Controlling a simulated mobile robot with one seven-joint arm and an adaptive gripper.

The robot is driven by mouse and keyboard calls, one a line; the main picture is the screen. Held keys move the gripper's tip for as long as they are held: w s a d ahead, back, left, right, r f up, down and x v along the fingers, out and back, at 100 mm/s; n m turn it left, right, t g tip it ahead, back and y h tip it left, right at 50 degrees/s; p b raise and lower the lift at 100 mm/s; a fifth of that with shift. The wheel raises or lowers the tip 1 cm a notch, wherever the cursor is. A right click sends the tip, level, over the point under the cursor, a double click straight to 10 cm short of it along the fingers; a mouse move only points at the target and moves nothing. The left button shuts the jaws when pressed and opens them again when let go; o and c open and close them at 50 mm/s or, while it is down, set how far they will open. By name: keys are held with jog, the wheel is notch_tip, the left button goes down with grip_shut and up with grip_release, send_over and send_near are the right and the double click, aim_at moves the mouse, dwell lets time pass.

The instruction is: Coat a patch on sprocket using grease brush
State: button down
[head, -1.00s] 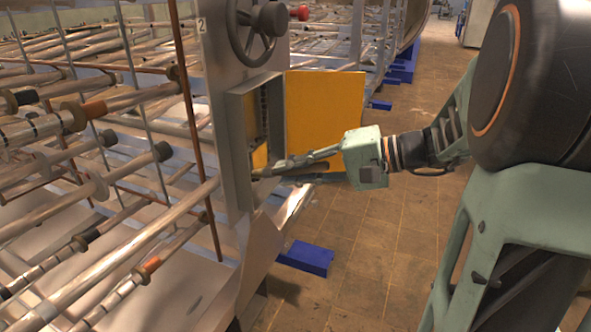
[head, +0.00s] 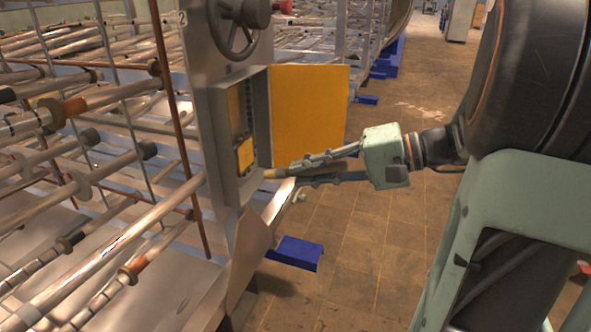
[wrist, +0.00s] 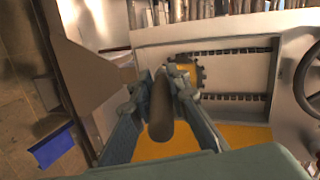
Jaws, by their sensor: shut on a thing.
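My gripper (head: 298,174) is shut on the grease brush (head: 335,168), a brown round stick lying between the fingers. Its tan tip points left toward the open grey cabinet. In the wrist view the brush (wrist: 160,112) lies along the middle between the fingers. A dark toothed edge around a yellow face, seemingly the sprocket (wrist: 187,68), shows just past the fingertips there, partly hidden by them. In the head view a yellow piece (head: 245,153) sits low in the cabinet opening. I cannot tell whether the brush tip touches anything.
The grey cabinet (head: 228,180) has a yellow door (head: 310,115) swung open to the right and a handwheel (head: 240,22) above. Racks of metal rods (head: 110,235) fill the left. A blue foot block (head: 294,253) lies below; the tiled floor to the right is clear.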

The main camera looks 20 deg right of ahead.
jog(key=shift+s+d, duration=0.1)
jog(key=shift+d, duration=0.1)
jog(key=shift+s+d, duration=0.85)
jog(key=shift+d, duration=0.3)
jog(key=shift+w+r, duration=0.1)
